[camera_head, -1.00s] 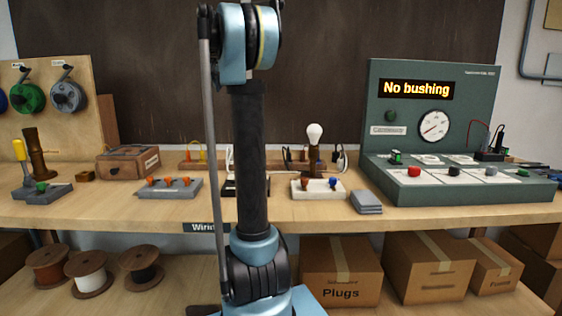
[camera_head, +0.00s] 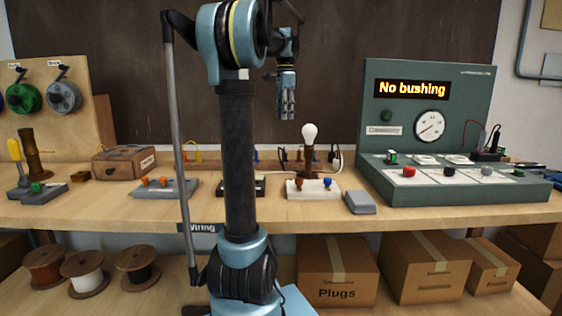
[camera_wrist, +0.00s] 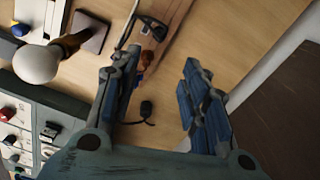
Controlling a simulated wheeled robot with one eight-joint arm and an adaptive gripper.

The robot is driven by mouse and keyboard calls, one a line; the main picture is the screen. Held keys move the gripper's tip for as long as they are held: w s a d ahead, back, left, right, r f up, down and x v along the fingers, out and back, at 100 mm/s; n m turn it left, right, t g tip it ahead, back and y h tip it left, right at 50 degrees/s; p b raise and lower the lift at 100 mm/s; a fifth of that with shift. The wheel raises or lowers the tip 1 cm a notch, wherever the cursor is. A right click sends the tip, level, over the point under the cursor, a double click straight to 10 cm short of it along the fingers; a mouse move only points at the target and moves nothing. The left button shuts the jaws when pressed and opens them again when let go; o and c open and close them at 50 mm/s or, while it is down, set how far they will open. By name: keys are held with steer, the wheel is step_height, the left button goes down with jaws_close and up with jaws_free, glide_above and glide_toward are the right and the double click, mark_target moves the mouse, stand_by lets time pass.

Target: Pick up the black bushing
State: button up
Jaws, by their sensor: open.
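My gripper (camera_head: 287,108) hangs in front of the dark board, above the bench and to the left of the lamp bulb. In the wrist view my gripper (camera_wrist: 160,100) has its two blue-padded fingers apart with nothing held between them. I cannot pick out the black bushing for certain. A small black piece (camera_wrist: 147,108) with a thin dark cord shows between the fingers, farther off; I cannot tell what it is. The test console (camera_head: 480,120) displays "No bushing".
A lamp with a white bulb (camera_head: 309,134) stands upright on the bench (camera_head: 270,209). A wooden rack (camera_wrist: 172,45) with cords runs along the back. Spools and boxes fill the lower shelf.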

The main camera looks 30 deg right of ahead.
glide_above(285, 159)
steer(key=f, duration=0.8)
steer(key=w+f, duration=0.1)
steer(key=f, duration=0.3)
steer(key=shift+d+f, duration=0.1)
steer(key=shift+d, duration=0.15)
steer(key=shift+w+f, duration=0.1)
steer(key=shift+f, duration=2.55)
jaws_close()
